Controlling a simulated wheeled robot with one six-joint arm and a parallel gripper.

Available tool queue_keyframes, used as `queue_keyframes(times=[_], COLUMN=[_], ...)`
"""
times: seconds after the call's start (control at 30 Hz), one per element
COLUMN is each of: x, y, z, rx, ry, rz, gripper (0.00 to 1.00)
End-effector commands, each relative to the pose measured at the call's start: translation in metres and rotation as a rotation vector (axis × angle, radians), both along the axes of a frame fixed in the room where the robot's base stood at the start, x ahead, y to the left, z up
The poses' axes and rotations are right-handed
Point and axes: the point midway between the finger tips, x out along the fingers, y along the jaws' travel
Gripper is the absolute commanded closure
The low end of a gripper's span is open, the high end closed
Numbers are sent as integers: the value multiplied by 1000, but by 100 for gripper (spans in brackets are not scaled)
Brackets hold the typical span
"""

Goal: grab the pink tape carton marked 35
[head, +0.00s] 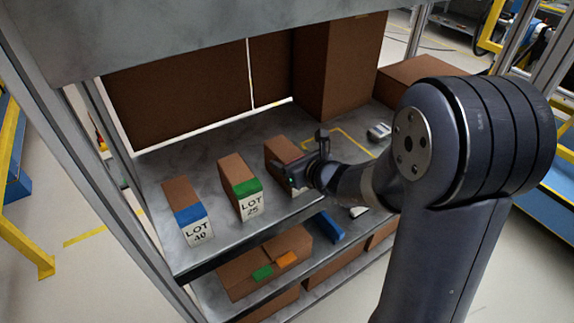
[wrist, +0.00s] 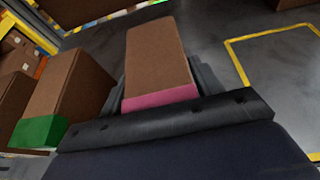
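The pink tape carton is a brown box (wrist: 158,60) with a pink band on its near end, straight ahead in the wrist view. In the head view this carton (head: 281,149) stands third from the left on the upper shelf, its front mostly hidden by my gripper (head: 304,163). No number on it is readable. In the wrist view my gripper (wrist: 163,90) has a dark finger on each side of the carton's near end. The fingers look open around it; contact is not clear.
A green-taped carton marked LOT 25 (head: 240,187) stands close on the left, also in the wrist view (wrist: 60,100). A blue-taped LOT 40 carton (head: 186,210) is farther left. A yellow outline (head: 355,141) and a small grey device (head: 379,131) lie right. Large boxes (head: 335,65) stand behind.

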Motion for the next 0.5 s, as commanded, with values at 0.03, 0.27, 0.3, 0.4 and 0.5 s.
queue_keyframes(times=[0.03,0.27,0.3,0.4,0.5], x=[0,0,0,0,0], y=[0,0,0,0,0], z=[0,0,0,0,0], rx=[0,0,0,0,0], ry=[0,0,0,0,0], rz=[0,0,0,0,0], gripper=[43,62,65,73,81])
